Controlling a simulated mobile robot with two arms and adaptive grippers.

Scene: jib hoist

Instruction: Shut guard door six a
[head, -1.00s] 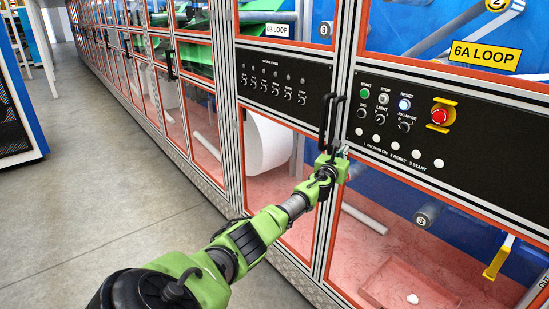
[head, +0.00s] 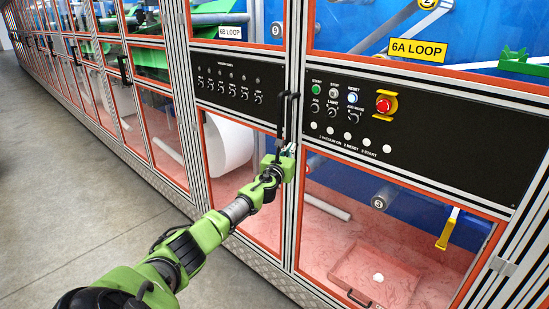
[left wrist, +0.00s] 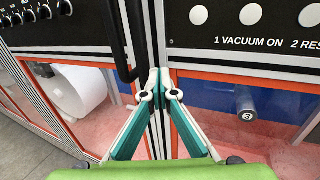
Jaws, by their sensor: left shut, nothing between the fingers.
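Guard door 6A (head: 450,158) is the framed door at right in the head view, with clear panes, an orange border, a black control panel and the yellow "6A LOOP" label (head: 418,50). It looks about flush with the neighbouring 6B door (head: 222,66); I see no clear gap at the seam. Two black upright handles (head: 288,115) stand side by side at that seam. My left gripper (head: 290,150) is shut and empty just below the handles. In the left wrist view its fingertips (left wrist: 160,94) meet in front of the seam, beside a handle's lower end (left wrist: 132,72). Contact is unclear.
The 6A panel carries a red stop button (head: 385,104) on yellow and several small buttons and knobs. Behind the lower pane are a pink tray (head: 345,262), a roller marked 3 (head: 382,198) and a yellow lever (head: 447,230). Grey floor (head: 70,200) is clear at left.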

